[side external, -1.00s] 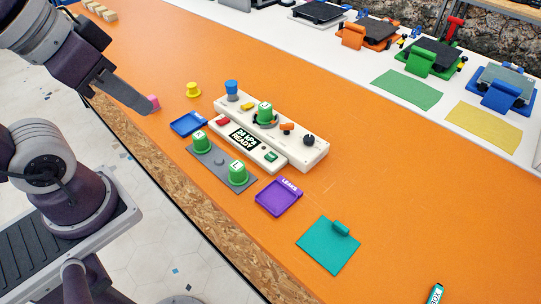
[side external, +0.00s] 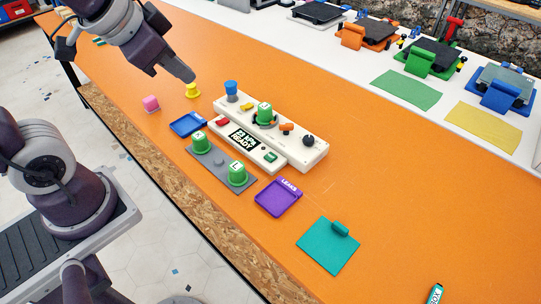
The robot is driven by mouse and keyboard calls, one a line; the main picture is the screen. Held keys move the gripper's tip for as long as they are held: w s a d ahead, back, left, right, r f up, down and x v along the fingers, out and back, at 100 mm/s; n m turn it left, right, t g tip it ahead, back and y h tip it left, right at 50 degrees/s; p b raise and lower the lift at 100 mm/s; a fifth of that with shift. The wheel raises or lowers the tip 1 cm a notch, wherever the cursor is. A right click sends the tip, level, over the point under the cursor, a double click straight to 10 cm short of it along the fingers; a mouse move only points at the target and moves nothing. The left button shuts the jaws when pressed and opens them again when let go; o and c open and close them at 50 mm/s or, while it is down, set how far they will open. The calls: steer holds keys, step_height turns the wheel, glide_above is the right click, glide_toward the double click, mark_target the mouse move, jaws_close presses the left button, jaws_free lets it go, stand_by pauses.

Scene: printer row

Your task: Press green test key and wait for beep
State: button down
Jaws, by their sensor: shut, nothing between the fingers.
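The green test key (side external: 270,156) is a small green button at the right end of the cream control unit (side external: 252,147). The unit's small black display (side external: 243,139) shows white text, of which "READY" is legible. My gripper (side external: 190,77) is shut and empty. It is above the orange table, close to the yellow cap (side external: 193,90) and up and left of the control unit. It is clear of the green key.
A long cream block (side external: 311,150) behind the unit carries a green cap (side external: 265,113), a blue cap (side external: 231,88) and knobs. Two green caps stand on a grey plate (side external: 218,175) in front. A blue tray (side external: 187,124), purple tray (side external: 277,198) and pink cap (side external: 151,104) are nearby.

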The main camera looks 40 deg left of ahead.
steer(key=w+a+f+m+t, duration=0.1)
steer(key=w+f+m, duration=0.2)
steer(key=w, duration=0.3)
steer(key=w+f+m+t, duration=0.1)
steer(key=w+f+m, duration=0.1)
steer(key=w+f, duration=0.25)
steer(key=m+h, duration=0.5)
steer(key=m, duration=0.2)
glide_above(267, 157)
step_height(267, 157, down, 11)
steer(key=shift+r+n, duration=0.2)
steer(key=shift+n, duration=0.1)
steer(key=shift+f, duration=4.4)
steer(key=shift+f, duration=0.1)
steer(key=shift+f, duration=0.3)
